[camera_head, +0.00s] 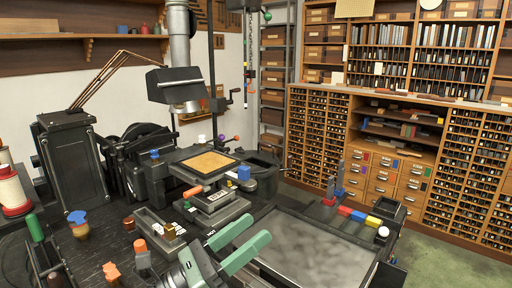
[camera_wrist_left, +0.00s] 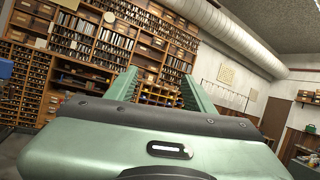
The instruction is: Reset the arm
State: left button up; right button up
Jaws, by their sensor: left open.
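My left gripper (camera_head: 240,242) reaches in from the bottom of the head view, over the front edge of the type caster bench. Its two green fingers are spread apart with nothing between them. In the left wrist view the same green fingers (camera_wrist_left: 160,88) stand apart, with shelves in the distance behind them. The black caster machine (camera_head: 150,165) is beyond the gripper, with a square brown-topped plate (camera_head: 208,162) on it. My right gripper is not seen in either view.
A grey flat tray (camera_head: 310,250) lies right of the gripper, with red, blue and yellow blocks (camera_head: 358,215) along its far edge. Spools (camera_head: 12,190) and small coloured items crowd the left. Wooden type cabinets (camera_head: 465,170) line the back right. Green floor is free at right.

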pick_arm(q)
jog(key=w+a+f+n+t+y, duration=0.2)
jog(key=a+f+n+t+y, duration=0.35)
jog(key=n, duration=0.65)
jog(key=w+a+f+n+t+y, duration=0.25)
jog(key=a+n+y, duration=0.35)
jog(key=n+y, duration=0.45)
jog(key=s+a+f+n+g+y, duration=0.35)
jog(key=a+f+n, duration=0.25)
jog(key=f+n, duration=0.45)
jog(key=s+a+f+n+g, duration=0.1)
jog(key=s+f+n+g, duration=0.5)
jog(key=s+f, duration=0.5)
jog(key=s+a+f+n+g, duration=0.1)
jog(key=s+f+n+g, duration=0.55)
jog(key=s, duration=0.75)
notch_tip(320, 180, down, 27)
jog(key=s+m+g, duration=0.1)
jog(key=s+m, duration=0.1)
jog(key=s+a+f+g, duration=0.1)
jog(key=s+a+f, duration=0.1)
jog(key=s+f, duration=1.4)
jog(key=shift+s+a+g, duration=0.25)
jog(key=shift+s+g, duration=0.05)
